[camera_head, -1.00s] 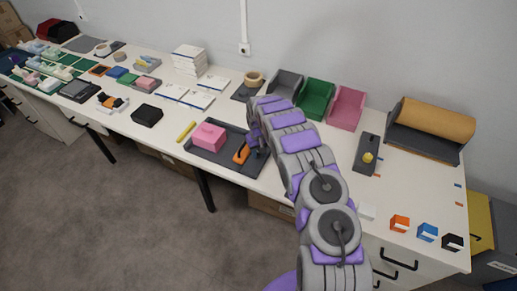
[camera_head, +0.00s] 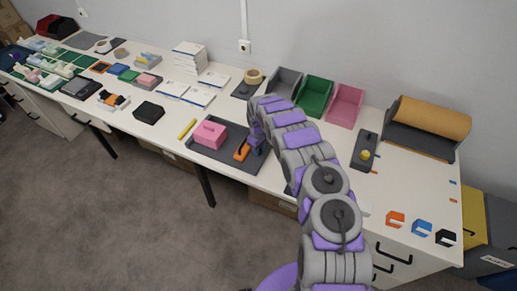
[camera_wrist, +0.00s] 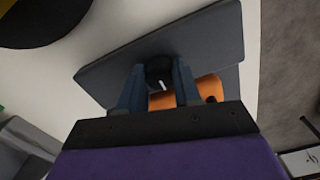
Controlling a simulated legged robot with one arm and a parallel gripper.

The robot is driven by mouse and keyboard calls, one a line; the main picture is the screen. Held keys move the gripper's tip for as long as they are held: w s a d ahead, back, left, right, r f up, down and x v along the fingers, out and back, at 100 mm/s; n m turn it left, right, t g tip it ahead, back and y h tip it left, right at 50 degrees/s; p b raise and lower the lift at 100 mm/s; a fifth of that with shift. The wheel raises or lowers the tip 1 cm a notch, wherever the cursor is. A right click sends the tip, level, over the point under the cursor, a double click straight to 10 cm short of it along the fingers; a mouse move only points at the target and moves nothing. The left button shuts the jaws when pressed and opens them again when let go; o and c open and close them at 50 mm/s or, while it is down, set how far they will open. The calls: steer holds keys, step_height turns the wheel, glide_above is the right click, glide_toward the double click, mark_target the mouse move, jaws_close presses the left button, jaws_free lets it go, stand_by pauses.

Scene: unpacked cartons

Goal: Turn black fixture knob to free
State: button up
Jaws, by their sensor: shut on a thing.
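The black fixture knob (camera_wrist: 159,71) has a white line on top and shows between my fingers in the wrist view. The line is slightly tilted. An orange part (camera_wrist: 207,88) lies beside it, partly behind the right finger. My gripper (camera_wrist: 157,82) is shut on the knob, with a blue-grey finger on each side. In the head view my gripper (camera_head: 257,147) is at the right end of the dark grey fixture tray (camera_head: 217,155), next to the orange part (camera_head: 242,151). The knob is mostly hidden by my gripper there.
A pink block (camera_head: 208,136) sits on the tray left of my gripper. A yellow stick (camera_head: 187,128) lies left of the tray. Grey, green (camera_head: 314,97) and pink bins stand behind my arm. A dark base with a yellow knob (camera_head: 365,154) is to the right.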

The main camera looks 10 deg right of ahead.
stand_by(0.3)
steer(key=o, duration=1.1)
steer(key=shift+c, duration=0.2)
step_height(320, 180, up, 17)
steer(key=p, duration=0.1)
steer(key=shift+r, duration=0.2)
